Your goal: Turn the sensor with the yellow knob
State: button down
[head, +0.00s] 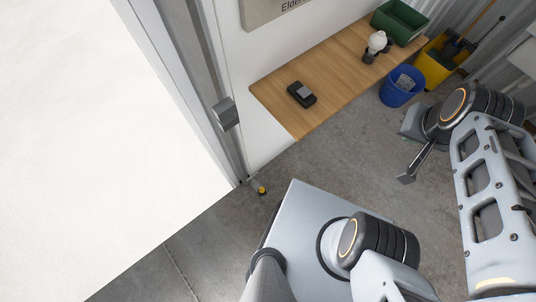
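A small sensor with a yellow knob (262,190) sits low by the floor, at the foot of the door frame, left of the middle of the head view. It is small in the picture, so its exact angle cannot be told. My gripper (406,178) is at the right, well apart from the sensor, with concrete floor in the background between them. One dark fingertip shows clearly; the other finger cannot be made out. I see nothing held at the fingertip.
A wooden bench (270,97) against the wall carries a black device (301,94), a whitish round-topped object (377,42) and a green crate (399,22). A blue bin (402,87) and yellow bucket (434,68) stand beyond. A grey box (225,114) is on the door frame.

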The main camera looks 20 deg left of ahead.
aim_at(261, 191)
jog(key=k, duration=0.9)
jog(key=u, duration=1)
jog(key=k, duration=0.4)
jog(key=u, duration=0.8)
jog(key=i, duration=0.5)
jog(key=z, duration=0.65)
